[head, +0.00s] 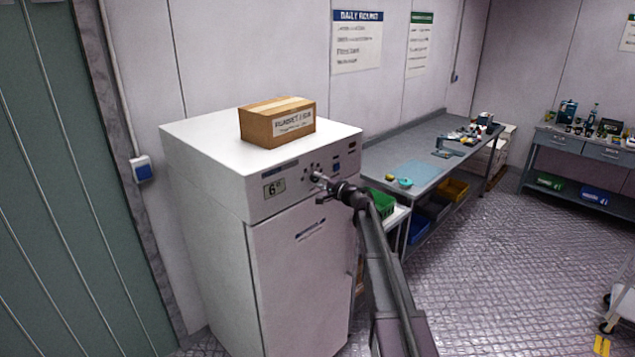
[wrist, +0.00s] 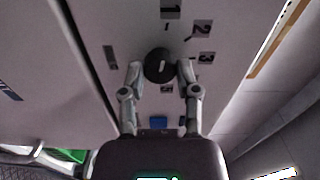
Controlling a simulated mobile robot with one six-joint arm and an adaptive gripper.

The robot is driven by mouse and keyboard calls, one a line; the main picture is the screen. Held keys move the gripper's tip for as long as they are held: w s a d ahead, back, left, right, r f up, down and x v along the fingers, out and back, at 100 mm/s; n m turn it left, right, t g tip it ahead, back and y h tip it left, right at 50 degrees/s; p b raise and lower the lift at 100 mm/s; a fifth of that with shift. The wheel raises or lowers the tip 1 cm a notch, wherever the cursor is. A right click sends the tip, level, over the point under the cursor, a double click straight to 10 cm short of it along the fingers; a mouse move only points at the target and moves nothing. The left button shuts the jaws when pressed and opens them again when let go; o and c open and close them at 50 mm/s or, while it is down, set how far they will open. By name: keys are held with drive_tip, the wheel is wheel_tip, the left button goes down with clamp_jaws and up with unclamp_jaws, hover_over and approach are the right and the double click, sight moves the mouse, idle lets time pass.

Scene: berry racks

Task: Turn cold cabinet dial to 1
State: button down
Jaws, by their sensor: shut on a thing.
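The cold cabinet (head: 300,280) is a white upright unit, with a control panel across the top of its front. The dial (wrist: 159,66) is a round dark knob with a short pale line, close to upright in the wrist view. Printed numbers ring it: 1 (wrist: 170,9) above, 2 (wrist: 202,29) and 3 (wrist: 206,57) to the right. I cannot tell for sure which number the line marks. My gripper (head: 319,184) is at the panel; in the wrist view its fingers (wrist: 159,72) are shut on the dial from both sides. In the head view my gripper hides the dial.
A cardboard box (head: 279,128) sits on top of the cabinet. A small display (head: 274,188) is on the panel left of my gripper. A grey workbench (head: 425,150) with bins below stands close on the right.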

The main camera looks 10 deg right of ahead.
drive_tip(key=shift+s+a, duration=0.1)
drive_tip(key=shift+c, duration=1.7)
unclamp_jaws()
drive_tip(key=v, duration=1.2)
